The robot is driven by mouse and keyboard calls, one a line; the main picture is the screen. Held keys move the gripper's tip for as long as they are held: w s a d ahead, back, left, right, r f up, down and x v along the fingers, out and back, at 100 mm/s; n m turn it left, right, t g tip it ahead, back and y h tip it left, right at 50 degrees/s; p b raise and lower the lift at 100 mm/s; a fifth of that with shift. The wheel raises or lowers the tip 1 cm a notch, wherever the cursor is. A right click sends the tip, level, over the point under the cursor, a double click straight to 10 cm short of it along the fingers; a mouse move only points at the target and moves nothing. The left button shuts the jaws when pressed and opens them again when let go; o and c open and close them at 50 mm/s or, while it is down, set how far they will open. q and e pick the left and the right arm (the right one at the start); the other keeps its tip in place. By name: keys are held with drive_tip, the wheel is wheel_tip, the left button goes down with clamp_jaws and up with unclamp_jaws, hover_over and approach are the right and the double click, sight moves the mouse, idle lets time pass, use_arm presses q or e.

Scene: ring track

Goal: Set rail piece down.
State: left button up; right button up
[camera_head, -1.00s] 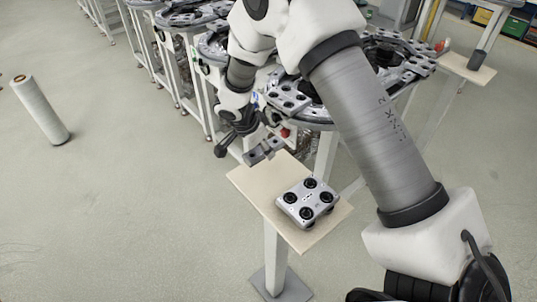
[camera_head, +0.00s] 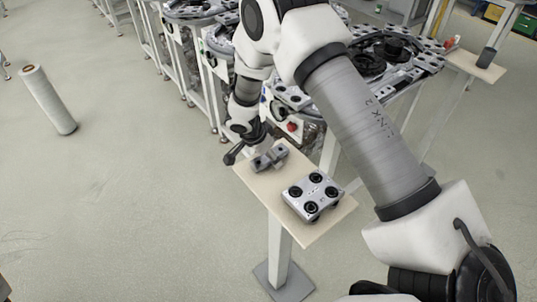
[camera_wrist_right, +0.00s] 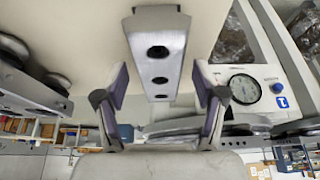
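The grey rail piece (camera_head: 270,158) appears to lie on the small beige table (camera_head: 318,232), near its far left corner. In the right wrist view the rail piece (camera_wrist_right: 158,62) shows a row of dark holes and extends between my finger pads. My right gripper (camera_wrist_right: 160,82) is open around it, with a visible gap on each side. In the head view this gripper (camera_head: 252,153) is low at the table's far left edge and partly hidden. My left gripper is not in view.
A silver carriage with several black wheels (camera_head: 312,192) stands on the same table, right of the rail piece. The ring track (camera_head: 385,60) is behind, beyond my right arm. A dark cup (camera_head: 486,57) stands on another small table.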

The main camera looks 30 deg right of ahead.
drive_tip(key=shift+r+p, duration=0.3)
drive_tip(key=shift+p, duration=0.05)
drive_tip(key=shift+a+r+b, duration=0.2)
drive_tip(key=shift+r+b, duration=0.1)
drive_tip(key=shift+b, duration=0.05)
drive_tip(key=b+v, duration=0.1)
drive_tip(key=v, duration=1)
drive_tip(key=shift+b, duration=0.35)
